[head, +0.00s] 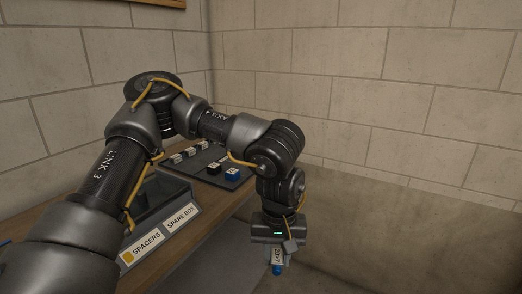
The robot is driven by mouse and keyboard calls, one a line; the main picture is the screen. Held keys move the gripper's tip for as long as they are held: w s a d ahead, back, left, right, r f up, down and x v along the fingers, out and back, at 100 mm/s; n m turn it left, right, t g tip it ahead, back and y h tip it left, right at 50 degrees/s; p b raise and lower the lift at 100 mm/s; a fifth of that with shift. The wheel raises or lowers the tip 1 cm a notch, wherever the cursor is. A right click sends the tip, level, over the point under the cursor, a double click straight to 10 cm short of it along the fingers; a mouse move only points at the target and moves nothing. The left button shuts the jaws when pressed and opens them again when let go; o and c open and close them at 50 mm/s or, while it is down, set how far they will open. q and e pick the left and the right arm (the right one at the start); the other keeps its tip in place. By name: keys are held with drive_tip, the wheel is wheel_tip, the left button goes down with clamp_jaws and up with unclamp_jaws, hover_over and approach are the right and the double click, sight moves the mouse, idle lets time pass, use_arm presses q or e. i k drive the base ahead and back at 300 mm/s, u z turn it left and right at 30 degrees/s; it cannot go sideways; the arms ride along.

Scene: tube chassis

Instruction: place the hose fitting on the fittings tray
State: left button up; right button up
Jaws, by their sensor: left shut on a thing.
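My left gripper (278,258) hangs pointing down at the lower middle, to the right of the bench edge and over the floor. It is shut on a small piece with a blue end (277,270), which looks like the hose fitting; the gripper hides most of it. A dark tray (238,183) lies on the bench behind the arm, apart from the gripper. My arm hides part of the tray. My right gripper is not in view.
A dark open box (160,196) stands on the wooden bench (200,238), with signs reading SPACERS (141,249) and SPARE BOX (181,217) at its front. Block walls close off the back and right. The floor right of the bench looks clear.

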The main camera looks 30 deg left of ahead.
sight(192, 166)
drive_tip(key=z, duration=0.3)
drive_tip(key=i, duration=2)
drive_tip(key=u, duration=2.5)
